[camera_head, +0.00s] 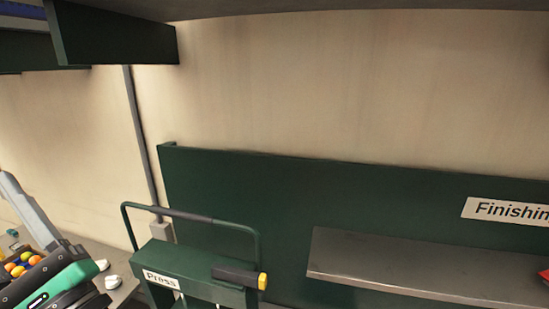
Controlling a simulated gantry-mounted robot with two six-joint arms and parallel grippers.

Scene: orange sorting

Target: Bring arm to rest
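No gripper fingers show clearly in the head view. Part of an arm of mine, grey with black and green sections, comes in at the lower left corner. Its gripper end cannot be made out. No right arm is in view. Several oranges and other coloured round fruits (24,263) lie close together at the lower left, partly hidden behind the arm. What they rest in is mostly hidden.
A dark green press (206,267) labelled "Press" stands at the bottom centre. A grey shelf (420,268) sits before a green panel labelled "Finishing", cut off at the edge. White objects (113,282) lie on a table at the lower left. A dark green cabinet (118,33) hangs above.

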